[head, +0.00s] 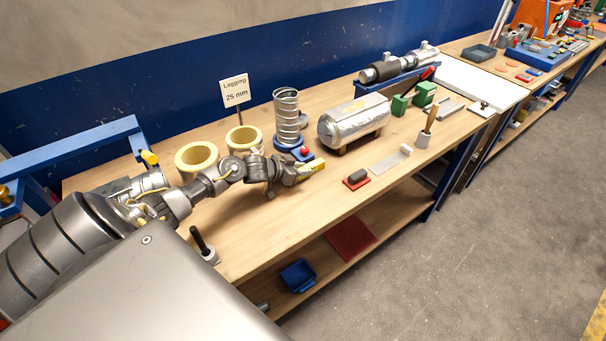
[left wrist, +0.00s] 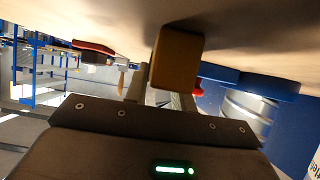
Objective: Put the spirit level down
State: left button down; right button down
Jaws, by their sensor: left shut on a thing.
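The spirit level (head: 312,167) is a small yellow-green bar in the head view, low over the wooden bench, in front of the spiral duct (head: 287,115). My left gripper (head: 297,173) is shut on it, and the fingers hide part of it. In the left wrist view, the level's end (left wrist: 175,68) is a brownish block in shadow between the fingers (left wrist: 165,90). It is close against the bench surface at the top of that view; I cannot tell whether it touches. My right gripper is not in view.
A blue base with a red knob (head: 304,151) stands just behind the level. A red pad with a dark block (head: 356,178) lies to its right, beside a metal angle piece (head: 391,160). Two yellow lagging rings (head: 197,157) stand behind my arm. Bare wood (head: 285,215) lies in front.

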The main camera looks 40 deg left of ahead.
pick_arm(q)
jog(key=shift+s+r, duration=0.1)
jog(key=shift+r, duration=0.1)
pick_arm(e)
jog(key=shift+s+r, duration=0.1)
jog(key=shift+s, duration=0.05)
pick_arm(q)
jog(key=shift+f, duration=0.25)
jog(key=c, duration=1.2)
grip_release()
jog(key=shift+o, duration=0.2)
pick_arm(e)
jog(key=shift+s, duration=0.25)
pick_arm(q)
jog(key=shift+r, duration=0.2)
jog(key=shift+s+r, duration=0.1)
jog(key=shift+s, duration=0.15)
jog(key=b+v, duration=0.1)
jog(key=v, duration=0.9)
jog(key=shift+s+a, duration=0.1)
jog(key=shift+s, duration=0.15)
jog(key=shift+s+a+r, duration=0.1)
jog(key=shift+s+r, duration=0.25)
jog(key=shift+s, duration=0.05)
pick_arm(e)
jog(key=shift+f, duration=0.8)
